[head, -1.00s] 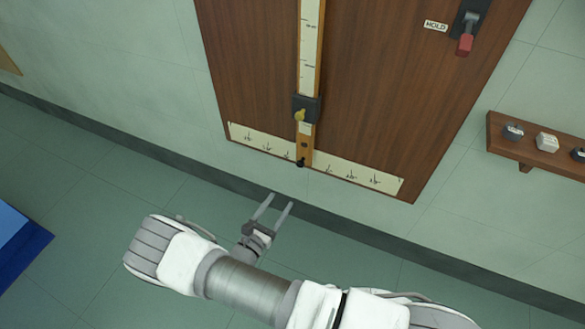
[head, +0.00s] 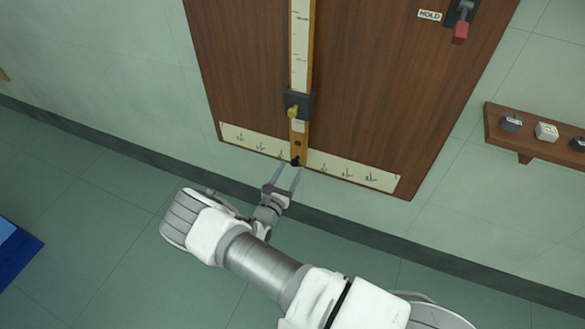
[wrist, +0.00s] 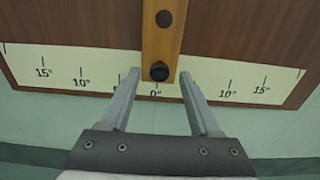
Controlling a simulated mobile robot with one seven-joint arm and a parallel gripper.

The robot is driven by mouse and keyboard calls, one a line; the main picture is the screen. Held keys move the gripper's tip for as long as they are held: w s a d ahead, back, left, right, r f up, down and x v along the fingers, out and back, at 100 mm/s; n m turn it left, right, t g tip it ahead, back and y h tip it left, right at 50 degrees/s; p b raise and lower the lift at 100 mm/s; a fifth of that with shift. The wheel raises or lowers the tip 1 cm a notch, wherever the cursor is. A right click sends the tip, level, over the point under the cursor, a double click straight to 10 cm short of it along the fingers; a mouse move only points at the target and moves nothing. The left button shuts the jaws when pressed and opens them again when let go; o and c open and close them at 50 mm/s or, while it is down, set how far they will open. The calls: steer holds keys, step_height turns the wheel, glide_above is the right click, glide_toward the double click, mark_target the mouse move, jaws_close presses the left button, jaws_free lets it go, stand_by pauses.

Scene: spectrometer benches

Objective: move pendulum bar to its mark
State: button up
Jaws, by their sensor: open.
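The pendulum bar (head: 302,60) is a long wooden strip with a pale scale, hanging upright on the brown panel in the head view. A dark block with a yellow knob (head: 292,111) sits low on it. Its lower end (wrist: 162,40) carries a black knob (wrist: 159,71) and hangs over the 0° label of the pale angle scale (wrist: 60,75). My gripper (head: 288,168) is open just below the bar's lower end. In the wrist view its fingers (wrist: 158,80) lie on either side of the black knob, apart from it in the picture; depth is hard to tell.
A red-handled lever (head: 461,32) beside a HOLD label (head: 429,15) is at the panel's upper right. A wooden shelf (head: 510,136) with several small weights is on the right wall. A blue object (head: 15,250) lies at the left. The floor around my arm looks clear.

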steer(key=shift+x, duration=1.2)
jaws_close()
stand_by(0.6)
